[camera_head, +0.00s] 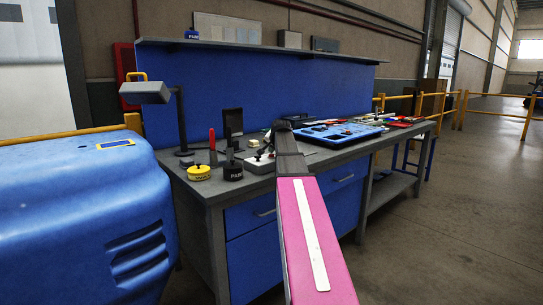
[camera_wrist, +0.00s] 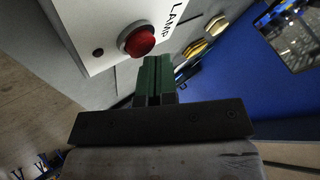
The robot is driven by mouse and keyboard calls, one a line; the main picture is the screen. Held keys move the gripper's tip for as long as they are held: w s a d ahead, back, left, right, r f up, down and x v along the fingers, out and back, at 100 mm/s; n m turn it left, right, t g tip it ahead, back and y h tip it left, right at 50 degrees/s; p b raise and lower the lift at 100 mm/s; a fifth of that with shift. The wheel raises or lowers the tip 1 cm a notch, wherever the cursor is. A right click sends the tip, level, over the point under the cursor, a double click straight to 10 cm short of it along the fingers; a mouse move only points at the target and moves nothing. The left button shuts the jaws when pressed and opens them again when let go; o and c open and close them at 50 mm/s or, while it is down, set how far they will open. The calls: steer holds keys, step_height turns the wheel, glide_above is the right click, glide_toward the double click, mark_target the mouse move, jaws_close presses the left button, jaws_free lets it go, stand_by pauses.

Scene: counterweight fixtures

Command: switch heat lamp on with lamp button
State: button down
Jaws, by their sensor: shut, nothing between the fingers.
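A white box (camera_wrist: 110,25) marked "LAMP" fills the upper left of the wrist view. It carries the round red lamp button (camera_wrist: 138,41) in a pale ring. My gripper (camera_wrist: 157,62) is shut and empty, its green fingers close together. Its tips appear just beside the button, lower right of it in the picture; I cannot tell whether they touch the box. In the head view, the grey heat lamp (camera_head: 145,93) stands on a dark post at the bench's left end, and no glow shows. There, my arm hides the gripper's fingers.
On the bench (camera_head: 205,190) are a yellow weight (camera_head: 199,173), a black weight (camera_head: 233,172), a light grey box (camera_head: 258,164) and a blue tray (camera_head: 338,134). A blue back panel (camera_head: 240,85) with a shelf stands behind. Open floor lies to the right.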

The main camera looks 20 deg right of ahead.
stand_by(0.4)
steer(key=shift+r, duration=0.5)
step_height(320, 180, up, 6)
stand_by(0.8)
stand_by(0.8)
